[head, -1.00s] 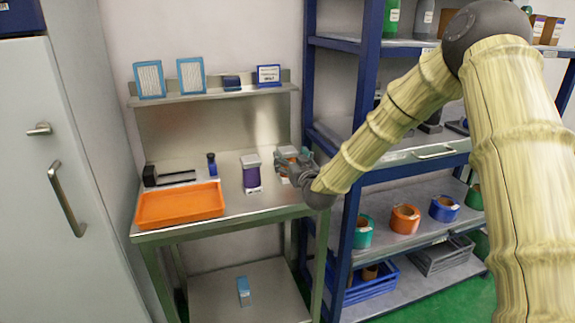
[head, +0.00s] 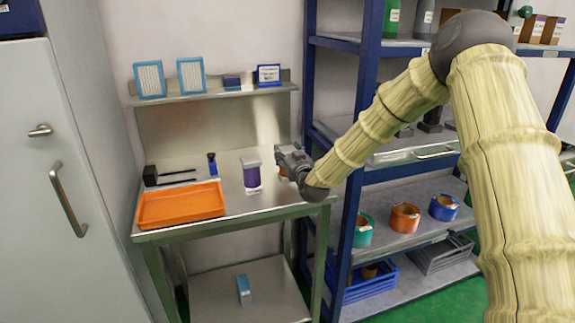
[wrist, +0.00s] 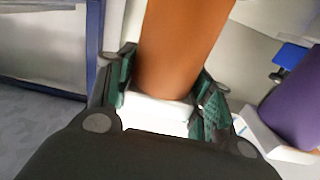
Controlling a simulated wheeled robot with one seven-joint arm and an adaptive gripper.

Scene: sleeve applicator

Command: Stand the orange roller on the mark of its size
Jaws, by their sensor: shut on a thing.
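The orange roller (wrist: 182,45) fills the upper middle of the wrist view, with a white end piece (wrist: 160,112) between my fingers. My gripper (wrist: 168,92) is shut on it, one dark green finger pad on each side. In the head view my gripper (head: 292,160) is over the right end of the steel bench and hides most of the orange roller (head: 283,171). Whether the roller touches the bench is unclear. A purple roller (head: 251,175) with white ends stands upright just left of it; it also shows in the wrist view (wrist: 297,108). I cannot make out the size marks.
An orange tray (head: 180,206) lies at the bench's front left. A small dark blue bottle (head: 212,163) and a black holder (head: 151,176) stand behind it. A blue shelf rack (head: 364,130) rises close to the right of the bench.

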